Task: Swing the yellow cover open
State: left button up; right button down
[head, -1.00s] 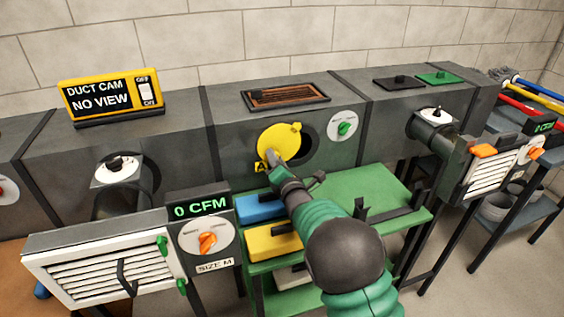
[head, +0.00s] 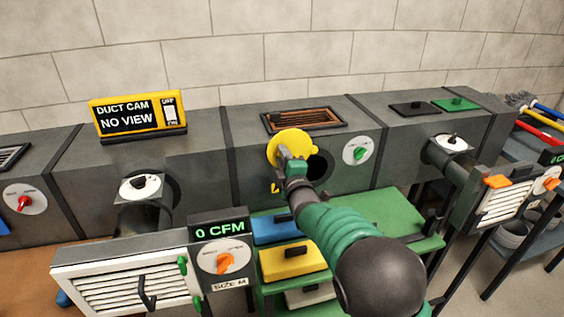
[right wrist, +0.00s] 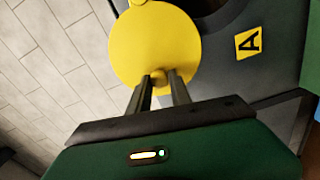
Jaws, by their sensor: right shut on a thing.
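The round yellow cover (head: 288,143) is on the front of the middle grey duct. It sits to the upper left of a dark round opening (head: 320,166), part of which is uncovered. My right gripper (head: 282,156) reaches up from below to the cover's lower left. In the right wrist view, the fingers (right wrist: 160,80) are shut on the small yellow knob (right wrist: 158,76) at the edge of the cover (right wrist: 150,45). My left gripper is not in view.
A white dial with a green knob (head: 359,152) is right of the opening. A green shelf (head: 385,213) stands below, with a blue box (head: 275,229) and a yellow box (head: 290,262). The "DUCT CAM" display (head: 138,114) reads NO VIEW.

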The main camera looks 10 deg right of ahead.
jog(key=shift+d+r+m, duration=0.25)
jog(key=shift+r+m, duration=0.25)
jog(key=shift+m, duration=0.2)
jog(key=c, duration=1.2)
grip_release()
jog(key=s, duration=0.5)
jog(key=s+p, duration=0.1)
jog(key=s, duration=1)
jog(key=shift+s+d+p, duration=0.35)
jog(key=shift+s, duration=0.05)
jog(key=shift+f, duration=0.1)
